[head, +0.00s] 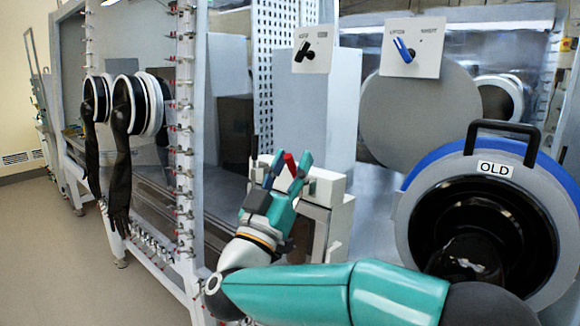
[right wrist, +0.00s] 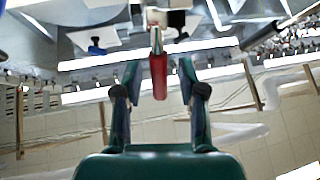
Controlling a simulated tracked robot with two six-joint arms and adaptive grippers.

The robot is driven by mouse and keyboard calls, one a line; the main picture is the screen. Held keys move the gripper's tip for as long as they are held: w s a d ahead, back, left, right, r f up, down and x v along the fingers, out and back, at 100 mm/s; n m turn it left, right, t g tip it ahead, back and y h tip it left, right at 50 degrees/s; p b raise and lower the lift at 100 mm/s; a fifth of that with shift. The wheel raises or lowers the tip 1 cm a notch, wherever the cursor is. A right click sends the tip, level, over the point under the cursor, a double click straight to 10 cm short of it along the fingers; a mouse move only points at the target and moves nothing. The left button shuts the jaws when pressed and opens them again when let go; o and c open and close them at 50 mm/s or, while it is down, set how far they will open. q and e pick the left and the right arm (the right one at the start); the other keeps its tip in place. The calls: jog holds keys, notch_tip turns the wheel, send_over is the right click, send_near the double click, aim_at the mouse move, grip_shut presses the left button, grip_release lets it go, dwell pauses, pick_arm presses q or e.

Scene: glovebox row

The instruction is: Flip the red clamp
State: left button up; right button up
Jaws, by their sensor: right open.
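The red clamp (head: 291,165) shows in the head view as a short red handle, partly hidden by my right gripper (head: 287,172). In the right wrist view the red clamp (right wrist: 159,78) hangs upright in the picture, between the two fingers of my right gripper (right wrist: 160,72). The fingers are apart, with a gap on each side of the red handle, so it is not gripped. A pale metal part joins the handle at its upper end. My left gripper is in neither view.
A box-like pale unit (head: 335,188) stands right behind my gripper. A round port marked OLD (head: 411,213), with a black handle, is at the right. Panels with a black switch (head: 325,61) and a blue switch (head: 430,62) are above. Black gloves (head: 120,172) hang at the left.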

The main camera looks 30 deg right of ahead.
jog(key=v, duration=0.7)
jog(key=shift+f, duration=0.2)
jog(key=shift+s+a, duration=0.1)
